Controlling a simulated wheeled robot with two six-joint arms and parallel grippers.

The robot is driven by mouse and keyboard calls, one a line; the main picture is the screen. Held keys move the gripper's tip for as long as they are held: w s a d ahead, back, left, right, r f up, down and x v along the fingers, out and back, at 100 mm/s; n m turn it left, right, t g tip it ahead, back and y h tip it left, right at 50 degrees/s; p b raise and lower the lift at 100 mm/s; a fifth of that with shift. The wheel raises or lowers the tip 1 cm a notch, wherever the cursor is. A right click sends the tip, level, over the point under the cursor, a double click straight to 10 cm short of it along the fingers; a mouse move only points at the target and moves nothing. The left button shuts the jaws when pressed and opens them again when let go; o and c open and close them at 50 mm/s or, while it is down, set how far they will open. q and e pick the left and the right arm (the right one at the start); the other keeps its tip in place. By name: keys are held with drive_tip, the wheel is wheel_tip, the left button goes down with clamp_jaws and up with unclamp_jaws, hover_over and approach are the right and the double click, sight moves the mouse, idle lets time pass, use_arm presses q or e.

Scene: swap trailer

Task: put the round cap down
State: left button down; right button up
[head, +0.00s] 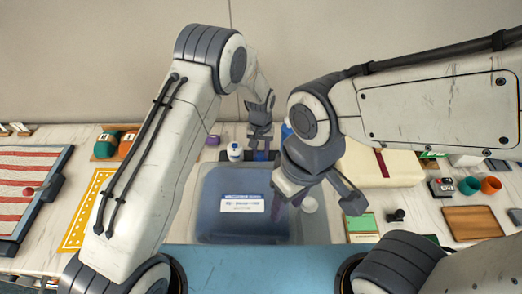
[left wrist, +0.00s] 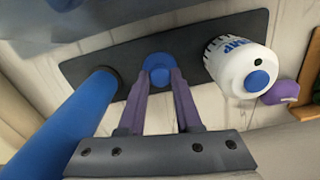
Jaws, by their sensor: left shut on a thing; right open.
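My left gripper (head: 261,152) is shut, its purple fingers (left wrist: 160,100) closed on a round blue cap (left wrist: 158,69). The cap is over the dark strip (left wrist: 206,45), between a tall blue cylinder (left wrist: 55,125) and a white bottle (left wrist: 235,60) with a blue tip. I cannot tell whether the cap touches the strip. In the head view the bottle (head: 234,153) stands left of the gripper, and the blue cylinder (head: 286,130) is partly hidden to its right. My right gripper (head: 318,205) is open, lower, over the right edge of the blue-grey bin.
The labelled blue-grey bin (head: 215,215) fills the front middle. A white round item (head: 309,205) lies by its right edge. A small purple thing (head: 212,140) lies beyond the bottle.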

sight(261, 154)
use_arm(q)
drive_tip(key=shift+f, duration=0.15)
drive_tip(key=c, duration=0.6)
unclamp_jaws()
wheel_tip(261, 154, up, 12)
drive_tip(key=b, duration=0.3)
drive_tip(key=s+d+r+m, duration=0.1)
drive_tip(key=s+r, duration=0.5)
drive_tip(key=s, duration=0.1)
drive_tip(key=s+a+r+m, duration=0.2)
drive_tip(key=s, duration=1)
drive_tip(key=s+a+r+m+h, duration=0.1)
drive_tip(key=s+a+m, duration=0.1)
drive_tip(key=s, duration=1)
drive_tip(key=shift+a+r+m, duration=0.3)
drive_tip(key=shift+a+r, duration=0.1)
drive_tip(key=shift+a, duration=0.45)
